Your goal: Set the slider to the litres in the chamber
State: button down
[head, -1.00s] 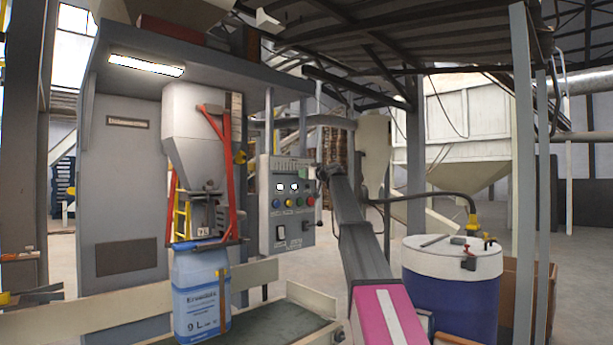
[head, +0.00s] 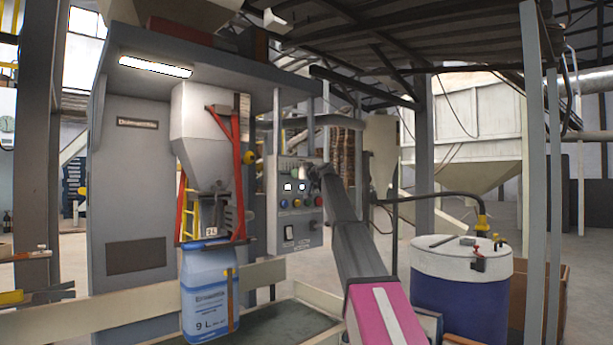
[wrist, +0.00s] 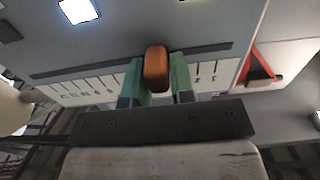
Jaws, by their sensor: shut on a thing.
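The orange-brown slider knob (wrist: 156,68) sits in a dark slot on the control panel, with a white numbered scale beside it. In the wrist view my gripper (wrist: 158,78) has its green fingers shut on the knob, one on each side. The knob is partway along the slot, and the fingers hide the marks beside it. The scale's figures are too blurred to read surely. In the head view my gripper (head: 314,172) is at the upper part of the control panel (head: 296,215), hiding the knob. The pale chamber (head: 203,130) stands left of the panel; its level is too small to read.
A small "2 L" label (head: 211,231) is below the chamber. A blue sack (head: 208,292) marked 9 L stands under the spout. Red bars (head: 238,180) run beside the chamber. A blue drum with a white top (head: 460,290) stands right of my arm.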

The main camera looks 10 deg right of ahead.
jog(key=c, duration=1)
grip_release()
jog(key=shift+c, duration=0.2)
jog(key=v, duration=1)
jog(key=shift+s+d, duration=0.25)
jog(key=shift+s, duration=0.05)
